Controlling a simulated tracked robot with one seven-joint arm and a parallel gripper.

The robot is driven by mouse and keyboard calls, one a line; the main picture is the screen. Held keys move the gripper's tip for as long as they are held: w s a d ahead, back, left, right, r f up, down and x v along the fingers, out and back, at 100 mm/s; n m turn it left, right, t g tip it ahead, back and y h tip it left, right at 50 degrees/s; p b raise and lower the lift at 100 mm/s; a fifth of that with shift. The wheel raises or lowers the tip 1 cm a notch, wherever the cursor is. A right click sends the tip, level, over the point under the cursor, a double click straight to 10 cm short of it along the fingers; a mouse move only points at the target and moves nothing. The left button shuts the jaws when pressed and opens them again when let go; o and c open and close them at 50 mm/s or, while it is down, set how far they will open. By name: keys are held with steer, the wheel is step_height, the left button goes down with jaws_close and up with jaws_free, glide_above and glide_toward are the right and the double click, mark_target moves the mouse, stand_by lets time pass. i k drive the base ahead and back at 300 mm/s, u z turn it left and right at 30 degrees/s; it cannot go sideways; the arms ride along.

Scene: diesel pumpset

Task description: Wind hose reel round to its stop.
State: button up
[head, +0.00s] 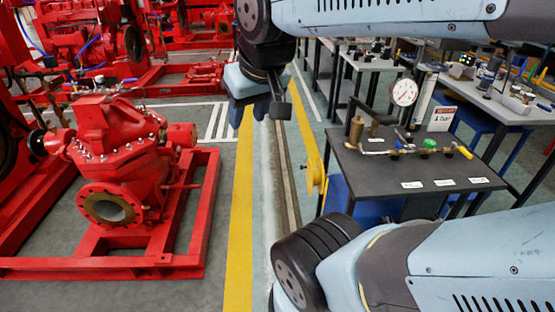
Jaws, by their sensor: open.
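The hose reel (316,172) looks like a small yellow wheel, seen nearly edge-on, at the left side of a dark-topped table. A small knob or handle seems to stick out on its left, but it is too small to make out well. My gripper (259,112) hangs at the upper middle with its dark fingers apart and nothing between them. In the picture it is above and left of the reel, clear of it.
The dark table (385,180) carries a pressure gauge (404,93), brass fittings and labels. A red pump (110,160) on a red frame stands at the left. A yellow floor stripe (241,220) and open floor lie between. More benches stand behind at right.

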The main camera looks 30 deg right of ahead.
mark_target(311, 177)
steer(key=i, duration=0.85)
steer(key=z, duration=0.05)
